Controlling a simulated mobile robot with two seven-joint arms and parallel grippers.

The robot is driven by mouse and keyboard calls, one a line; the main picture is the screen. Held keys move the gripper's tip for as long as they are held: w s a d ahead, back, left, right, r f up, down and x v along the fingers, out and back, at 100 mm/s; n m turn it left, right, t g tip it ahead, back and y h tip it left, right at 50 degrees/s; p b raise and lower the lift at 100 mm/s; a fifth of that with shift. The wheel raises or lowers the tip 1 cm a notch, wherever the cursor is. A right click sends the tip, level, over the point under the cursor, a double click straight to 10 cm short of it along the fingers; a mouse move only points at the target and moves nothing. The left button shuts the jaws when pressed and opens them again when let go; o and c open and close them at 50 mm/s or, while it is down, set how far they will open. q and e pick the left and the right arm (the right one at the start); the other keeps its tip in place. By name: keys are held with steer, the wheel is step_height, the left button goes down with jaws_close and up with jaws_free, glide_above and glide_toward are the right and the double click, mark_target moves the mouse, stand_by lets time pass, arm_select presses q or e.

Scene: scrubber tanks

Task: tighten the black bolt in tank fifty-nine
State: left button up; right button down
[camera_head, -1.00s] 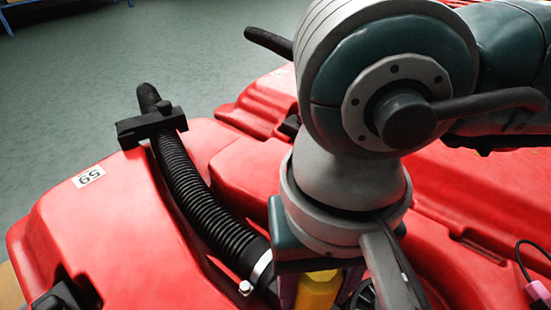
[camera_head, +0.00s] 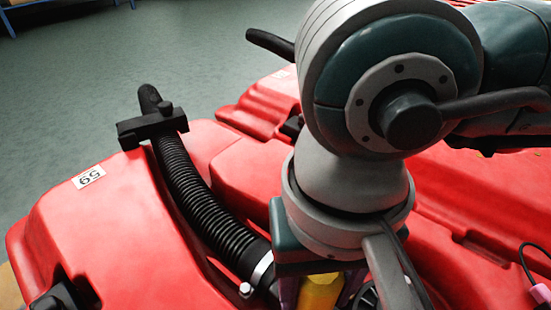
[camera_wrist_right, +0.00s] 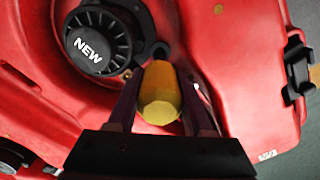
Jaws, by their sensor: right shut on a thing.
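The red tank (camera_head: 130,215) bears a white label 59 (camera_head: 88,177) at the left of the head view. My right gripper (camera_wrist_right: 161,90) is shut on a yellow tool handle (camera_wrist_right: 160,98), with a dark finger on each side. The handle also shows in the head view (camera_head: 320,291), below my right wrist at the bottom edge. In the wrist view a small round black part (camera_wrist_right: 160,49) sits just beyond the handle's far end. I cannot tell whether it is the black bolt or whether the tool touches it. My left gripper is out of view.
A ribbed black hose (camera_head: 205,205) with a metal clamp (camera_head: 261,268) runs along the tank beside my gripper. A black cap marked NEW (camera_wrist_right: 97,40) is close to the left finger in the wrist view. Open green floor (camera_head: 110,70) lies beyond.

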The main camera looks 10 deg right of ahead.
steer(key=shift+r+p, duration=1.9)
steer(key=shift+r, duration=0.6)
